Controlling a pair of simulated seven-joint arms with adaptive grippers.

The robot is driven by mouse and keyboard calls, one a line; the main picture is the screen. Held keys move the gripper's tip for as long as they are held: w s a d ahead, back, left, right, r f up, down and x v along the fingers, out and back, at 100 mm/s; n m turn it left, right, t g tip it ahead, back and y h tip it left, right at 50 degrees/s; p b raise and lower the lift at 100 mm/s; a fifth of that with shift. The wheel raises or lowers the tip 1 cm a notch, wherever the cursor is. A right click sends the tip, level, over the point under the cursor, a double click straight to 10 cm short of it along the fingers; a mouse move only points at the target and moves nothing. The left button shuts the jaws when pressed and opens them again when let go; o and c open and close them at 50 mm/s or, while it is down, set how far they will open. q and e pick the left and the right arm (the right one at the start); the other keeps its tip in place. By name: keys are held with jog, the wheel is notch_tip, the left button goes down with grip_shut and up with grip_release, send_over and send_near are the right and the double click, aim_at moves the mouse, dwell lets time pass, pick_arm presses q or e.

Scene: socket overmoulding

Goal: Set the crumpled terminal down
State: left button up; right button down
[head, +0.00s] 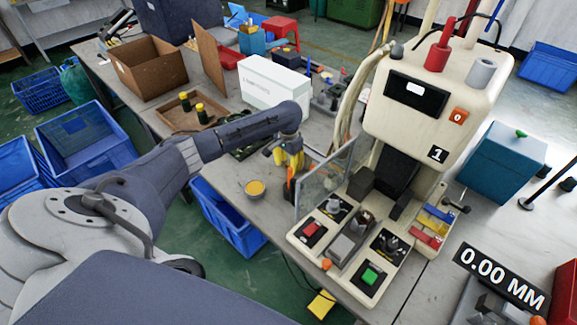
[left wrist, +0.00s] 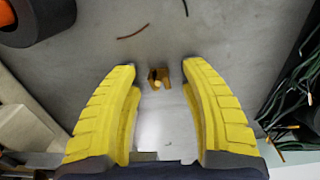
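The terminal (left wrist: 158,78) is a small, bent, copper-brown piece in the left wrist view. It appears to lie on the grey bench top (left wrist: 150,45), between my left fingertips, with a visible gap to each finger. My left gripper (left wrist: 159,70) has its two yellow fingers spread wide and is empty. In the head view my left gripper (head: 290,164) points down over the bench, left of the press's clear guard. The terminal cannot be made out there. My right gripper is not in view.
Green wires (left wrist: 296,95) lie right of the fingers in the left wrist view. A dark round thing (left wrist: 38,22) is at its upper left.

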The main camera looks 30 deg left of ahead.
pick_arm(q)
grip_shut()
dwell(0.3)
